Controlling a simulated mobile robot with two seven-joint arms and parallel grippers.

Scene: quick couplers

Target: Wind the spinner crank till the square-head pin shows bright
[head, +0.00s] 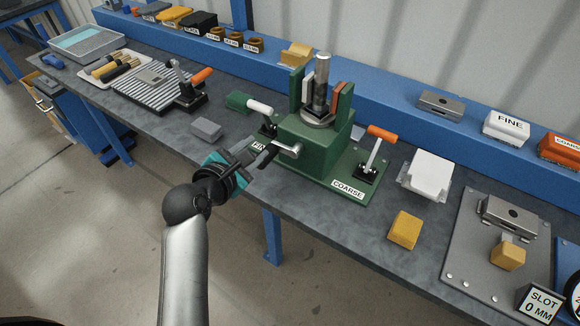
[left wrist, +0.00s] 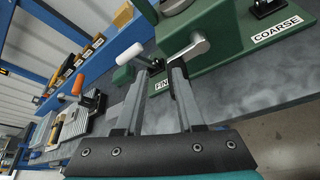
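The green spinner fixture (head: 312,150) stands on the bench, with a grey metal cylinder (head: 321,75) upright on top between its jaws. Its crank (head: 287,149) sticks out of the front face, with a metal arm and a dark grip. My left gripper (head: 253,158) is at the crank's grip end. In the left wrist view the crank arm (left wrist: 188,51) reaches down to the right fingertip, and the two fingers (left wrist: 160,72) stand apart; whether they touch the grip I cannot tell. I cannot make out a square-head pin. My right gripper is out of view.
A white-handled lever (head: 260,107) and an orange-handled lever (head: 381,133) flank the fixture. A grey block (head: 206,128) lies left of it. A yellow block (head: 405,230) and a white block (head: 429,175) lie to the right. The bench's front edge runs below.

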